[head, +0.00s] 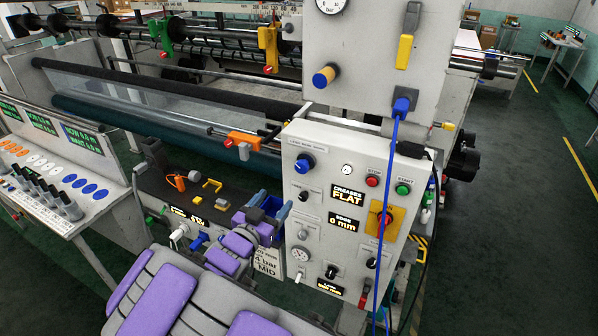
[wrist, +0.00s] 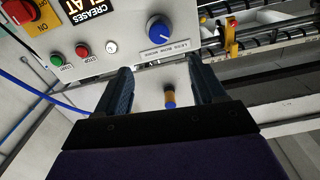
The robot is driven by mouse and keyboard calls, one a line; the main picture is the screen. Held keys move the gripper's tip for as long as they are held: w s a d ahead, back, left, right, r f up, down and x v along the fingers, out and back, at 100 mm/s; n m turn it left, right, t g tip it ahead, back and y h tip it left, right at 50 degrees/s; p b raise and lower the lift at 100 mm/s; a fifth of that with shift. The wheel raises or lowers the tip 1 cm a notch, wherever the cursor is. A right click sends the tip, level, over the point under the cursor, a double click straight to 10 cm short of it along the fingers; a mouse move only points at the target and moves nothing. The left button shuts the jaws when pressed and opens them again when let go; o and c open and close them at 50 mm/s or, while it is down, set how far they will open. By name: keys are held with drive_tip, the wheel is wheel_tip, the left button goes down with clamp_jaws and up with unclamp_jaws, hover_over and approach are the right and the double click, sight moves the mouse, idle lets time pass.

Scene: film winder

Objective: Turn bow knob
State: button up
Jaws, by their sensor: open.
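The bow knob (head: 304,163) is a blue round knob with a white pointer mark. It sits at the upper left of the white control panel in the head view, beside a label reading "LESS BOW MORE". In the wrist view the bow knob (wrist: 159,29) shows at the top, beyond the fingertips and apart from them. My gripper (head: 271,203) is open and empty, below and left of the knob in the head view. In the wrist view my gripper (wrist: 162,80) has its two dark fingers spread wide.
The control panel (head: 318,233) also carries a red stop button (head: 372,181), a green start button (head: 403,189) and a red switch on yellow (head: 384,219). A blue cable (head: 387,205) hangs down the panel's right side. A button console (head: 52,180) stands at left.

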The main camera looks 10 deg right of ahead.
sight(300, 169)
drive_tip(key=p+x, duration=0.1)
drive_tip(key=x, duration=1.5)
drive_tip(key=shift+w, duration=0.1)
drive_tip(key=c, duration=1.1)
drive_tip(key=shift+o, duration=0.2)
drive_tip(key=shift+f, duration=0.1)
drive_tip(key=shift+m+b, duration=0.4)
drive_tip(key=shift+b, duration=0.35)
